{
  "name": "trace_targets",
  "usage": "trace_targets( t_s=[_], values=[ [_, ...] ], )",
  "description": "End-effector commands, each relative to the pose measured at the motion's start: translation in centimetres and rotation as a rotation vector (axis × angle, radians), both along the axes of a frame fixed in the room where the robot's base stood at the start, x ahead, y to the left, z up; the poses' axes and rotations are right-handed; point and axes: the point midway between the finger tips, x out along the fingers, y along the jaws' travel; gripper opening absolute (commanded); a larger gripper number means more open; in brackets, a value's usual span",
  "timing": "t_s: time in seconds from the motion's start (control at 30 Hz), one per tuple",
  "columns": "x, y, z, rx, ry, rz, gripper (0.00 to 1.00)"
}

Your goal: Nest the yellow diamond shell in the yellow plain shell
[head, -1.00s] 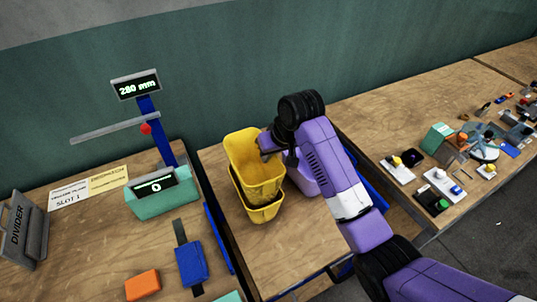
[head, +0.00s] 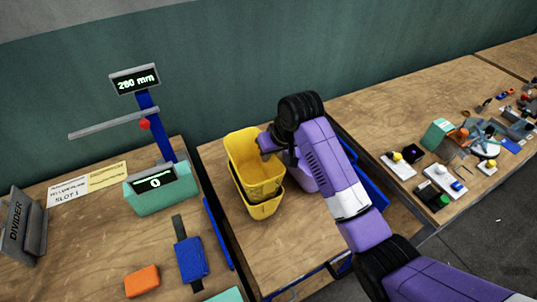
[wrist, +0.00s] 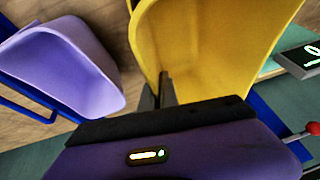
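Two yellow shells stand on the middle table, one above the other. The upper yellow shell (head: 255,160) sits partly inside the lower yellow shell (head: 263,210), whose front and rim show below it. I cannot make out a diamond mark on either, so I cannot tell by surface which is which. My gripper (head: 266,143) is at the right rim of the upper shell. In the wrist view its fingers (wrist: 158,90) are close together on the wall of a yellow shell (wrist: 200,45). The lower shell is hidden there.
A purple shell (wrist: 70,65) stands close to the right of the yellow pair, partly behind my arm in the head view. The middle table's front (head: 285,250) is clear.

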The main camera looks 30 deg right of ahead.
Motion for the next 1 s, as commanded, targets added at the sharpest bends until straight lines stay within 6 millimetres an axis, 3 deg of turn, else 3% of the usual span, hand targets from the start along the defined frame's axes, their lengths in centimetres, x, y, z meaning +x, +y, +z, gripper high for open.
trace_targets(
  t_s=[0.47,0.6,0.63,1.0],
  values=[
    [0.02,0.04,0.01,0.000,-0.001,0.001,0.00],
    [0.01,0.03,0.01,0.000,-0.001,0.001,0.28],
    [0.01,0.03,0.01,0.000,0.000,0.000,0.30],
    [-0.01,0.02,-0.02,0.000,0.000,0.000,0.30]
  ],
)
